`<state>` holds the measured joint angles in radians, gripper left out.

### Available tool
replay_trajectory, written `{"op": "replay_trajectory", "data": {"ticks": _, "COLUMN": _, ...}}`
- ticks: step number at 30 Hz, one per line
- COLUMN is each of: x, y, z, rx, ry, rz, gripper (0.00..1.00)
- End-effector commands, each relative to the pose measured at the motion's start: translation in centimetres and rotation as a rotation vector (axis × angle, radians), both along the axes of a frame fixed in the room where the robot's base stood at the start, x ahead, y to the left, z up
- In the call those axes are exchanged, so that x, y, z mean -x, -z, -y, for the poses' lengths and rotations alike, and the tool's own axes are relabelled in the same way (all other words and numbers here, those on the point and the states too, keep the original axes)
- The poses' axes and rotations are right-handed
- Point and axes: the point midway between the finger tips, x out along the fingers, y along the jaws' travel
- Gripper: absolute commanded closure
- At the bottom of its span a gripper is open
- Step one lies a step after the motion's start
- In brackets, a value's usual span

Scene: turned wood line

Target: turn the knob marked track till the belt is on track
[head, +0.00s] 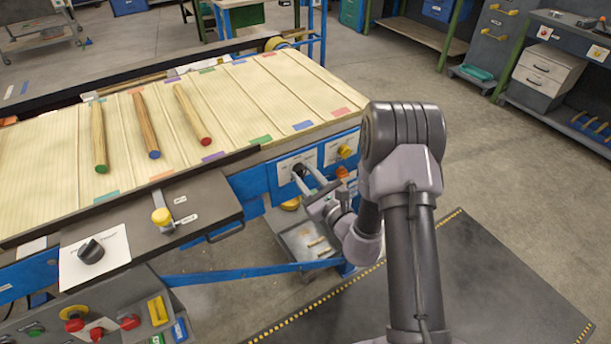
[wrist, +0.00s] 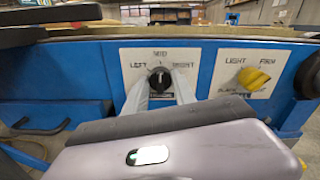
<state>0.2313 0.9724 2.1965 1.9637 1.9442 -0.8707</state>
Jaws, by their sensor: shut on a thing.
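A black knob (wrist: 159,78) sits on a white plate (wrist: 130,62) on the blue side panel of the belt line. The plate reads LEFT and RIGHT, with a word above that I cannot read surely. The knob's white pointer stands about upright. My gripper (wrist: 160,90) is shut on this knob, one finger on each side; it also shows in the head view (head: 304,178). The label under the knob is partly hidden by my fingers. The pale belt (head: 240,100) carries several turned wood sticks, with ends in green (head: 101,168), blue and red.
A yellow knob (wrist: 254,79) on a second plate marked LIGHT sits to the right. Open floor (head: 480,150) lies to the right.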

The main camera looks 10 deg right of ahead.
Motion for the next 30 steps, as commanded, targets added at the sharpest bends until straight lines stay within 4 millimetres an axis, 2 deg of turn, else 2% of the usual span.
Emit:
{"op": "replay_trajectory", "data": {"ticks": 11, "x": 0.01, "y": -0.17, "z": 0.02, "rx": -0.087, "ry": 0.0, "rz": -0.028, "gripper": 1.0}}
{"op": "replay_trajectory", "data": {"ticks": 30, "x": -0.02, "y": -0.22, "z": 0.15, "rx": -0.629, "ry": -0.001, "rz": -0.206, "gripper": 1.0}}
